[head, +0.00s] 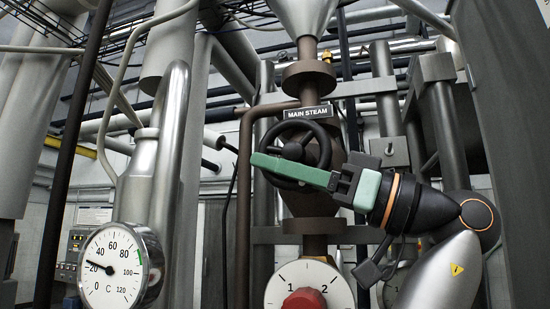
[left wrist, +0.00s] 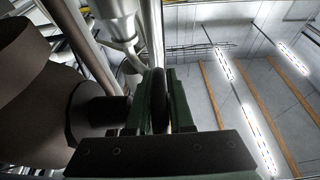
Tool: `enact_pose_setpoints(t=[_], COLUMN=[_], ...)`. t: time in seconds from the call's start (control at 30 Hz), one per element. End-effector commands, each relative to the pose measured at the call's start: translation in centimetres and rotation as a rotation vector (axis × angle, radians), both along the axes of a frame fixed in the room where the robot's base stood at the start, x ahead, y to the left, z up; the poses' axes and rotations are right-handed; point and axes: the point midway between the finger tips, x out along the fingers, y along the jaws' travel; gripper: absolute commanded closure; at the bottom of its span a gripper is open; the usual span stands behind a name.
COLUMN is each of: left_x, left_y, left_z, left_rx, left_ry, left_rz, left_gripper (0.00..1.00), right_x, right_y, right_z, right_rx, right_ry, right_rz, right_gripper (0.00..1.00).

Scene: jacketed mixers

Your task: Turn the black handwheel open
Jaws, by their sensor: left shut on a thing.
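The black handwheel (head: 318,133) sits on the brown valve below a MAIN STEAM label (head: 308,113) in the head view. My left gripper (head: 264,164), with green fingers, lies across the lower left part of its rim. In the left wrist view the rim (left wrist: 160,98) stands between the two fingers of my left gripper (left wrist: 160,82), and the gripper is shut on it. The fingers hide part of the rim and hub in the head view. My right gripper is in neither view.
A round temperature gauge (head: 112,266) is at the lower left. A dial with a red knob (head: 304,302) is below the valve. Vertical pipes stand close on both sides, and a grey panel (head: 505,130) is at the right.

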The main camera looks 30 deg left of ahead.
Motion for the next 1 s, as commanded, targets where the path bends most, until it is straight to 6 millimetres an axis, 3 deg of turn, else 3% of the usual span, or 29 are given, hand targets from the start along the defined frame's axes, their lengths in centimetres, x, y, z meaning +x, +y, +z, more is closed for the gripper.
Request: enact_pose_setpoints(t=[0.4, 0.97, 1.0], left_x=[0.02, 0.05, 0.05], left_y=[-0.28, -0.30, -0.30], left_z=[-0.29, -0.39, -0.39], left_rx=[-0.162, -0.186, -0.186], left_ry=[-0.038, -0.046, -0.046], left_rz=[0.000, 0.001, 0.001], left_gripper=[1.00, 1.00, 0.78], right_x=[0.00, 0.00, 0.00], right_y=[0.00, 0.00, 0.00], right_z=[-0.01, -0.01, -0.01], right_rx=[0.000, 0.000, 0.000], right_ry=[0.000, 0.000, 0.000], right_rz=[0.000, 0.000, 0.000], right_gripper=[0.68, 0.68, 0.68])
